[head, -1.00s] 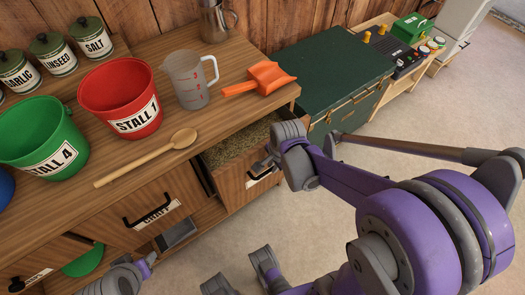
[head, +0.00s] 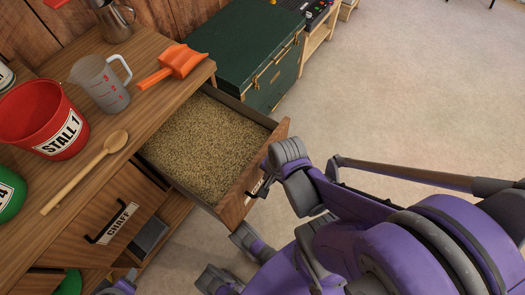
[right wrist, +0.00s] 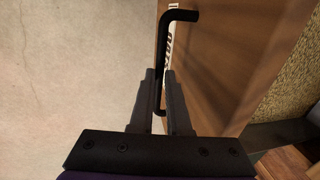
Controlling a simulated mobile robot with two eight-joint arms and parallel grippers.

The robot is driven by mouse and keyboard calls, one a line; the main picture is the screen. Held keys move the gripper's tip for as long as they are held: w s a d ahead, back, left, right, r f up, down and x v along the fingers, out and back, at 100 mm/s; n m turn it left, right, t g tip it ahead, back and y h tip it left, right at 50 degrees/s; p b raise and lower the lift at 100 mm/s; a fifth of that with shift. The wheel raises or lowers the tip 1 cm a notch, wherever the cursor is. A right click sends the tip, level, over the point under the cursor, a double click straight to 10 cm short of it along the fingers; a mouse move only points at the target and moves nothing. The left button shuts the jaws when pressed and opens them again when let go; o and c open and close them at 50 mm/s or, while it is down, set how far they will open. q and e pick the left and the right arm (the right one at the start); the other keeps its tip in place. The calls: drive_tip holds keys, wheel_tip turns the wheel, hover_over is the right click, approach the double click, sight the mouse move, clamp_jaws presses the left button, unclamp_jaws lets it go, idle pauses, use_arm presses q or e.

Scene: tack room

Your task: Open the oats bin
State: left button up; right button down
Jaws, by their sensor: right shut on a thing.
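The oats bin (head: 232,209) is a wooden drawer-like bin pulled well out from the cabinet, its open top showing it full of pale grain. My right gripper (head: 263,184) is at its front, shut on the black bar handle. In the right wrist view the handle (right wrist: 180,15) runs down between the two fingers (right wrist: 162,92). A white label on the bin front is partly hidden, and its text is not readable. My left gripper cannot be made out in these views.
The shut chaff bin (head: 128,207) is beside it. On the counter are an orange scoop (head: 178,63), a measuring jug (head: 104,84), a red bucket (head: 42,118) and a wooden spoon (head: 85,170). A green trunk (head: 235,42) stands behind. Floor at the right is clear.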

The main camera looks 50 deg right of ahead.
drive_tip(key=c, duration=0.9)
unclamp_jaws()
drive_tip(key=r+p, duration=0.2)
drive_tip(key=r, duration=0.1)
drive_tip(key=s+r+p, duration=0.1)
drive_tip(key=r+p, duration=0.1)
drive_tip(key=r, duration=0.2)
drive_tip(key=s+r+p, duration=0.1)
drive_tip(key=r+p, duration=0.2)
drive_tip(key=shift+d+r, duration=0.1)
drive_tip(key=shift+r, duration=0.25)
drive_tip(key=w+a+r+n+t, duration=0.1)
drive_tip(key=w+a+r+n, duration=0.2)
drive_tip(key=n, duration=0.2)
drive_tip(key=w+a+r+n+t+p, duration=0.1)
drive_tip(key=w+a+r+n, duration=0.2)
drive_tip(key=n, duration=0.3)
drive_tip(key=w+a+r+n+t, duration=0.1)
drive_tip(key=w+a+r+n, duration=0.2)
drive_tip(key=w+n, duration=0.2)
drive_tip(key=shift+w+r+n, duration=0.15)
drive_tip(key=shift+w+n, duration=0.1)
drive_tip(key=shift+n, duration=0.35)
